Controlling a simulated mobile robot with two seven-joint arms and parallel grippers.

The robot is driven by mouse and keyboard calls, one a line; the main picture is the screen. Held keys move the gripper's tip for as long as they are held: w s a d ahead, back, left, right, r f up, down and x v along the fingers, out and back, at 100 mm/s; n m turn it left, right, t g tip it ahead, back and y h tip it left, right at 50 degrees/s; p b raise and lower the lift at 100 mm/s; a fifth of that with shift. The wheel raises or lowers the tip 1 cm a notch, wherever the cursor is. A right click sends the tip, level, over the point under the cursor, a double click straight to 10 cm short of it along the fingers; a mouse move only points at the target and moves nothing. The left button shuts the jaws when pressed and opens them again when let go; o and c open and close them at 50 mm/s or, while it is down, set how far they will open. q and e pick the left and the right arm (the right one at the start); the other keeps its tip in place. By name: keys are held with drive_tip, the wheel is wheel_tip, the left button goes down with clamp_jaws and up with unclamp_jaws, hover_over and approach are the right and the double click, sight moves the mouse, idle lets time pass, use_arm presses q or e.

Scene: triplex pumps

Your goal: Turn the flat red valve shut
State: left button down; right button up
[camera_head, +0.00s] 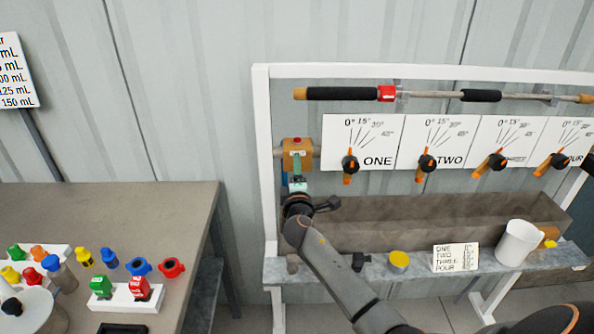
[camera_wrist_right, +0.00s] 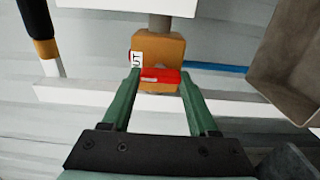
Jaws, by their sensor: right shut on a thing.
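The flat red valve handle (camera_wrist_right: 160,76) sits on an orange valve body (camera_wrist_right: 158,50) in the right wrist view. A small label reading "UT" is beside the handle. The orange valve (camera_head: 297,155) is at the left end of the pump rack in the head view, with a little red showing on top. My right gripper (camera_wrist_right: 159,78) has its green fingertips on either side of the red handle and is shut on it. In the head view my right gripper (camera_head: 297,184) reaches up just below the valve and hides its lower part. My left gripper is not in view.
Several orange-and-black levers (camera_head: 349,168) hang under angle plates to the right. A grey trough (camera_head: 420,220), a white cup (camera_head: 518,243) and a small sign (camera_head: 455,257) are on the rack shelf. A table (camera_head: 120,205) with colored caps and bottles stands left.

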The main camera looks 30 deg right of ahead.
idle(0.4)
drive_tip(key=o, duration=1.4)
drive_tip(key=b+v, duration=0.1)
drive_tip(key=v, duration=1.1)
drive_tip(key=shift+s+a, duration=0.1)
drive_tip(key=shift+s, duration=0.15)
drive_tip(key=s+a+f+m+g+y, duration=0.1)
drive_tip(key=s+a+f+y, duration=0.3)
drive_tip(key=f, duration=0.5)
drive_tip(key=s+a+f+m+g+y, duration=0.25)
drive_tip(key=s+a+f, duration=0.2)
drive_tip(key=f, duration=0.45)
drive_tip(key=s+a+f+m+y, duration=0.1)
drive_tip(key=s+a+f+m, duration=0.1)
drive_tip(key=s, duration=0.3)
drive_tip(key=s+a+f+m+g+y, duration=0.1)
drive_tip(key=s+a+f+m+y, duration=0.1)
drive_tip(key=s+f, duration=0.2)
drive_tip(key=s+a+f+m+g+y, duration=0.1)
drive_tip(key=s+a+f+m+y, duration=0.1)
drive_tip(key=s, duration=0.4)
drive_tip(key=shift+s+a+f+g+y, duration=0.15)
drive_tip(key=shift+s+a+f, duration=0.1)
drive_tip(key=shift+f, duration=0.25)
drive_tip(key=shift+s+a+f+g+y, duration=0.15)
drive_tip(key=shift+a+f, duration=0.1)
drive_tip(key=shift+f, duration=0.2)
